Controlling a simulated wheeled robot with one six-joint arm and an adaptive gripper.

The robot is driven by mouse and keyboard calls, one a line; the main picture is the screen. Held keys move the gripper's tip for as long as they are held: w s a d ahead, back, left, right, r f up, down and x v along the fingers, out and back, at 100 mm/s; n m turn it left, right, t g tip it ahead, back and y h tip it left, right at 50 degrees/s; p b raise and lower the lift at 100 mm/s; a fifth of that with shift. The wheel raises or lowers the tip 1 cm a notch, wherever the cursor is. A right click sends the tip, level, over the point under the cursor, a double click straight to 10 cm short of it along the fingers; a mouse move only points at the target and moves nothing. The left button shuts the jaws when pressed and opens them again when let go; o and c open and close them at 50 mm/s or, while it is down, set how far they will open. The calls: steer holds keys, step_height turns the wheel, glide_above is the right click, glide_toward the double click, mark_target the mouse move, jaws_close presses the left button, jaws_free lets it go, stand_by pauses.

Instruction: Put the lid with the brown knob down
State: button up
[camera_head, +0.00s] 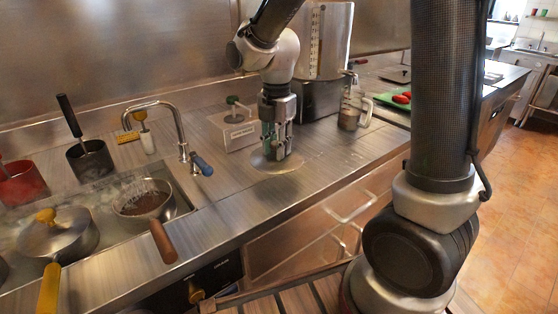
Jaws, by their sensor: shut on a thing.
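My gripper (277,148) points straight down over the steel counter and is shut on the top of a round, pale metallic lid (263,163). The fingers hide the knob, so I cannot see its colour. The lid is level and very close to the counter top (235,190). I cannot tell whether its rim touches the counter or hangs slightly above it.
A box with a green-knobbed handle (236,130) stands just left of my gripper. At left are a faucet (180,125), a brown-handled pan (145,204) and a yellow-knobbed pot (60,238). The counter's front is clear.

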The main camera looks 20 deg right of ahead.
steer(key=shift+f, duration=2)
steer(key=shift+f, duration=0.15)
steer(key=o, duration=1.1)
steer(key=shift+c, duration=0.2)
step_height(320, 180, up, 12)
steer(key=shift+r, duration=0.2)
steer(key=s+d+r+m+t, duration=0.2)
steer(key=s+d+m, duration=0.5)
steer(key=m, duration=0.5)
steer(key=s+d+r+m+t, duration=0.2)
steer(key=s+d+m, duration=0.6)
steer(key=s+m, duration=0.4)
steer(key=shift+m, duration=0.6)
